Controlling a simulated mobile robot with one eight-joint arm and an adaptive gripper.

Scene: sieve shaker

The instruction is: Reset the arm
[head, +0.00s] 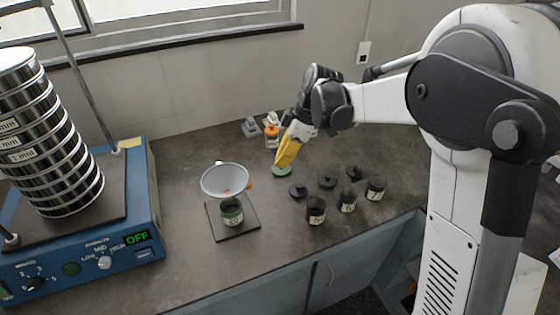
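My arm reaches from the right side of the head view over the counter (180,265). The fingertips are at or just above the disc. I cannot tell whether they touch it or how far apart they are. A dark jar with a green band (232,213) stands on a square dark plate (247,230) to the left, with a pale funnel (225,179) at its top.
A blue sieve shaker (145,190) with a tall sieve stack (50,150) stands at left, its display reading OFF. Several dark jars (316,210) and dark lids (298,190) lie right of the plate. Small bottles (271,133) stand behind my gripper. The front counter is clear.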

